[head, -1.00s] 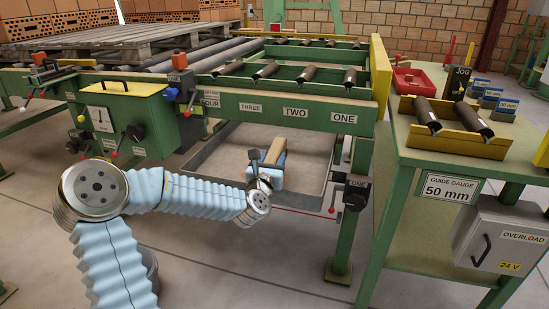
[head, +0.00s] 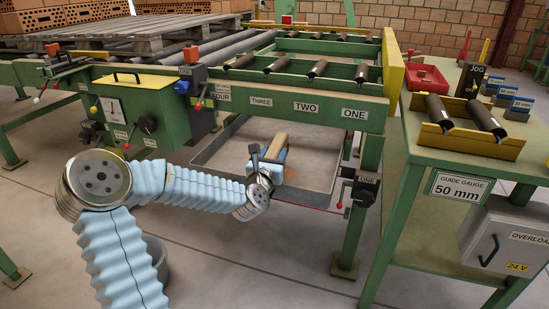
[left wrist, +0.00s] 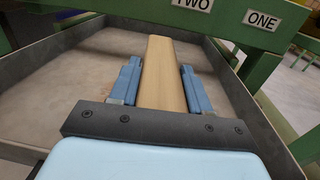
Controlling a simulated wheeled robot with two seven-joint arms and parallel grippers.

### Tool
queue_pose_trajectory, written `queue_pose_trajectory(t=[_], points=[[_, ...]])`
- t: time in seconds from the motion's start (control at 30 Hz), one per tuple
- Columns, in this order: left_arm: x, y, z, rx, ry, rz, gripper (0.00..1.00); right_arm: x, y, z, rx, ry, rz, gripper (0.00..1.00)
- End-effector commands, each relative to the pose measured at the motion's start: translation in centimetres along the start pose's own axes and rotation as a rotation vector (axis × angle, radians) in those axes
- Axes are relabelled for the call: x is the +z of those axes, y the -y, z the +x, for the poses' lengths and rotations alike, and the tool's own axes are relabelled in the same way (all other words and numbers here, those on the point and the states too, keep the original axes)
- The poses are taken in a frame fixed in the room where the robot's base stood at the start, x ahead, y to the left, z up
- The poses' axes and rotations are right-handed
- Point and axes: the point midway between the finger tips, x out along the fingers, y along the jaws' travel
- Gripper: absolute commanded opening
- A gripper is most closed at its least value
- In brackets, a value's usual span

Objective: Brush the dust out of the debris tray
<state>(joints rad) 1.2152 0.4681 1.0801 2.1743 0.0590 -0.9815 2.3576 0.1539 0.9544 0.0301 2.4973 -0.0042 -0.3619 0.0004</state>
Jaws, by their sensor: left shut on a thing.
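The debris tray (head: 312,199) is a grey, low-walled tray on the floor under the green roller frame. My left gripper (head: 270,162) reaches over its front wall and is shut on a pale wooden piece, the brush handle (head: 278,145). In the left wrist view the handle (left wrist: 163,75) lies between the two blue fingers of my left gripper (left wrist: 160,82), pointing away over the tray floor. The tray wall (left wrist: 40,68) runs along the left there. The bristles are hidden. The tray floor looks pale and mottled; I cannot clearly make out dust. My right gripper is not in view.
The green beam (head: 280,104) with number labels crosses above the tray. A frame leg (head: 355,220) with a black switch box (head: 362,190) stands right of it. A green bench (head: 425,160) is farther right. The floor in front is clear.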

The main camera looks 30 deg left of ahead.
Motion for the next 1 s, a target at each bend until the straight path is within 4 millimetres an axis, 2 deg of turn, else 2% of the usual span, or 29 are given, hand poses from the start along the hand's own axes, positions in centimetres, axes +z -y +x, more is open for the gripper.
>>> queue_pose_trajectory(t=[0.03,0.57,0.77,1.0], points=[[-1.4,-1.0,0.4,0.019,-0.023,0.003,0.12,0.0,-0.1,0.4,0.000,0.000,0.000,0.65],[-1.0,-0.8,3.7,0.019,-0.021,0.005,0.12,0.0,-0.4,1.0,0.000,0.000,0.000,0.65],[-0.7,-0.8,3.5,0.020,-0.022,0.005,0.12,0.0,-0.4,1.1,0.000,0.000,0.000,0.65],[-0.3,-0.9,1.6,0.019,-0.019,0.006,0.12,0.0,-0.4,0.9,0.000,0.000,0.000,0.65]])
